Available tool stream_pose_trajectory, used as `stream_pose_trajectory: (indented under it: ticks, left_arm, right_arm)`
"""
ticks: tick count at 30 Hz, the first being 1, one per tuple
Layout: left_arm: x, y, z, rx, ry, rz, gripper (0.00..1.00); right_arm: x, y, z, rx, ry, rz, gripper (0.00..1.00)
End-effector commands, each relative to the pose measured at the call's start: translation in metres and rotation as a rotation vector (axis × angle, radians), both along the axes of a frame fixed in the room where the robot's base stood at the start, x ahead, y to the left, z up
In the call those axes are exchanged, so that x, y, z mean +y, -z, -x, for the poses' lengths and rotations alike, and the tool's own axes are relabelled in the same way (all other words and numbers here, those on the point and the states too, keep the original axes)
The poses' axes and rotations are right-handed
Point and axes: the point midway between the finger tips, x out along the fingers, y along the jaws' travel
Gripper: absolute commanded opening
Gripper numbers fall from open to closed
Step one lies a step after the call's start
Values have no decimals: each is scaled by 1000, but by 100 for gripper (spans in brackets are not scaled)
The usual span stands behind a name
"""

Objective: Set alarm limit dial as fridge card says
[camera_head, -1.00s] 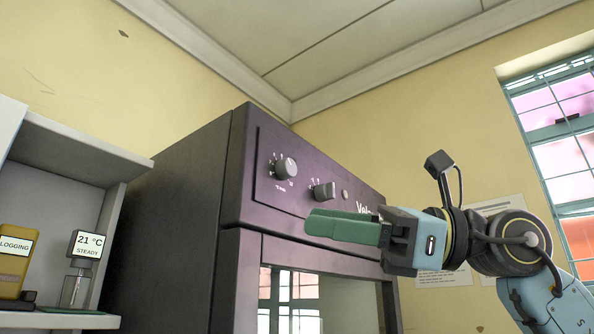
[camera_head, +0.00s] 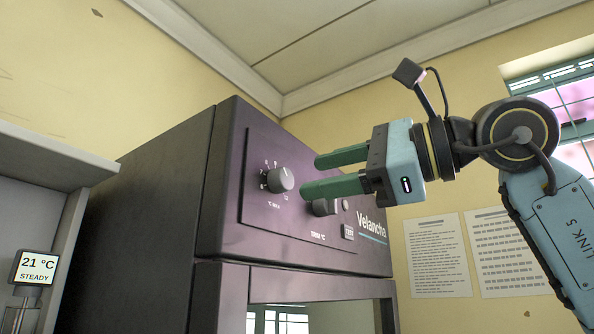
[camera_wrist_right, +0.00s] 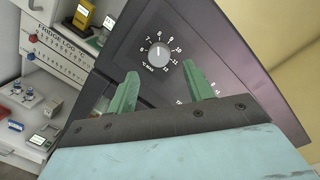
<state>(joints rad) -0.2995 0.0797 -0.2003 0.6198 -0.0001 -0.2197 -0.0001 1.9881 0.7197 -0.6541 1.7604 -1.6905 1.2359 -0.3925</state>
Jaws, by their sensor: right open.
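My left gripper is out of view.
A second knob (camera_head: 323,208) sits right of the dial, partly behind a finger. The dark incubator (camera_head: 150,200) fills the middle. A display (camera_head: 36,267) reads 21 °C STEADY. Two printed sheets (camera_head: 437,258) hang on the wall. Shelves with small items (camera_wrist_right: 30,95) stand left.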

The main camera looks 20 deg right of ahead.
Motion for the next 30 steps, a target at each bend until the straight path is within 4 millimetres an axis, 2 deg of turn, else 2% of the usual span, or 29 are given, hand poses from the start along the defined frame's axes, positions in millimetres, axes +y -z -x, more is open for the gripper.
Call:
stream_pose_trajectory:
  ticks: [3,9,20,30]
  left_arm:
    - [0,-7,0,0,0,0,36]
    - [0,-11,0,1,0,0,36]
    - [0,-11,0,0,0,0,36]
    - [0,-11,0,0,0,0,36]
  right_arm:
    - [15,-2,-15,0,-1,0,51]
    - [29,-1,-31,0,0,-2,51]
    - [32,0,-34,-1,-1,-1,51]
    - [32,0,-33,-1,-1,-1,7]
